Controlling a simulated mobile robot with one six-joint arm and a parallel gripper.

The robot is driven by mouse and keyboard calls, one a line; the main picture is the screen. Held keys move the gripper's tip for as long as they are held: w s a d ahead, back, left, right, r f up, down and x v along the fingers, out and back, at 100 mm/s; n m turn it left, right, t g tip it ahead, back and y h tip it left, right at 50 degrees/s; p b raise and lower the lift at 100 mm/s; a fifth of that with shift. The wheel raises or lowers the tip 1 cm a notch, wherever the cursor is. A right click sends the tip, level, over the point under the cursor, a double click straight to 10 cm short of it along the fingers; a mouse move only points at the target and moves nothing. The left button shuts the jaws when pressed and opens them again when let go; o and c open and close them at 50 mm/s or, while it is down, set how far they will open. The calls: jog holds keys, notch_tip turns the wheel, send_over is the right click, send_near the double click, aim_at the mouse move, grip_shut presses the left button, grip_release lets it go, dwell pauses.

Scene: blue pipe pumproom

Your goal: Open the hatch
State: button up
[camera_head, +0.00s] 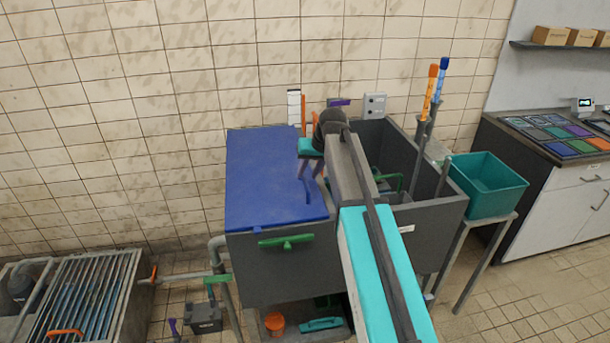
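A flat blue lid (262,185), which looks like the hatch, lies closed over the left part of a dark grey tank (290,275). A green handle (287,242) sits on the tank's front face, just below the lid's front edge. My gripper (308,178) is over the right side of the lid, pointing down. Its two fingers look apart with nothing visible between them. Whether the tips touch the lid is unclear. My arm covers part of the lid's right edge and the tank's middle.
The tank's right part is open, with orange and blue tubes (436,82) at its back right. A teal bin (487,184) stands on a stand to the right. A floor grate (82,298) with orange handles is at lower left. A tiled wall (150,90) closes the back.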

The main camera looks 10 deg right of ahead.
jog(key=shift+x, duration=1.35)
grip_shut()
jog(key=shift+a, duration=0.3)
jog(key=shift+d, duration=0.2)
jog(key=shift+r+p, duration=0.15)
jog(key=shift+p, duration=0.15)
